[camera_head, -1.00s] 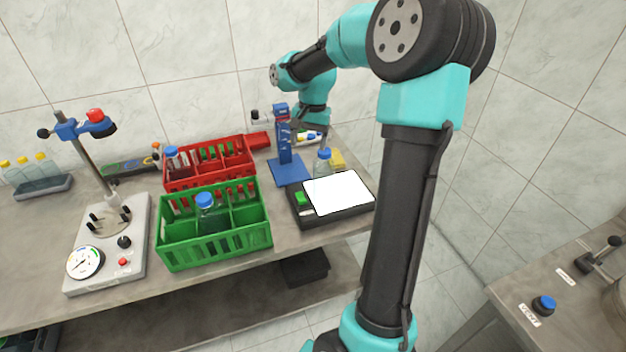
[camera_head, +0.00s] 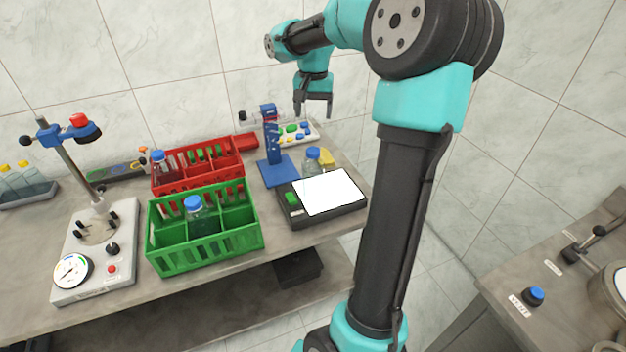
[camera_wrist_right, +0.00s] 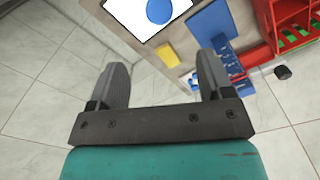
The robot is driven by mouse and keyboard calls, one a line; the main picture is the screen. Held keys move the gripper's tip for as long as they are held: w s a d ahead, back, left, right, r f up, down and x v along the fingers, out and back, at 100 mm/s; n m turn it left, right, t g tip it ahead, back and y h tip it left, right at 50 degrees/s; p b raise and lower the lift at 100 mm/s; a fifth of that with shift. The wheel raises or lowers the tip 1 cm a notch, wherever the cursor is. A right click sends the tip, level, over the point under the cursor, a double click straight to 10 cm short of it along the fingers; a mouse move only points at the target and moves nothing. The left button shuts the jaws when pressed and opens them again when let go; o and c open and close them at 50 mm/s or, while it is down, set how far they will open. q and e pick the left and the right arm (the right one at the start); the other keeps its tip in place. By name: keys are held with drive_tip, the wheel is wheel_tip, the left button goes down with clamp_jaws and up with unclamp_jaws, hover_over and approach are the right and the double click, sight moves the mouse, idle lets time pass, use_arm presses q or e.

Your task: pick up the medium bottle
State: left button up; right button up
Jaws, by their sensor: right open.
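Three blue-capped bottles show in the head view; I cannot tell for sure which is the medium one. One bottle (camera_head: 312,160) stands by the black device with the white panel; its blue cap shows in the right wrist view (camera_wrist_right: 159,11). Another bottle (camera_head: 195,212) stands in the green crate (camera_head: 207,251). A third (camera_head: 159,164) stands in the red crate (camera_head: 202,186). My right gripper (camera_head: 314,111) points down, open and empty, above the back right of the bench, apart from the bottles. Its two spread fingers show in the wrist view (camera_wrist_right: 163,68). My left gripper is out of view.
A blue stand (camera_head: 276,170) and a yellow block (camera_head: 326,157) stand close to the bottle by the black device (camera_head: 340,217). A clamp stand with a gauge base (camera_head: 120,248) is at the left. The bench's right edge is near the gripper.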

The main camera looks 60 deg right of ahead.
sight(313, 150)
wheel_tip(313, 150, down, 8)
drive_tip(key=shift+f, duration=0.1)
idle(0.4)
drive_tip(key=shift+s+a+f, duration=0.1)
drive_tip(key=shift+a+f, duration=0.05)
drive_tip(key=shift+f, duration=1.15)
drive_tip(key=shift+s+a+f, duration=0.1)
drive_tip(key=shift+a+f, duration=0.05)
drive_tip(key=shift+f, duration=1.15)
drive_tip(key=shift+c, duration=0.3)
clamp_jaws()
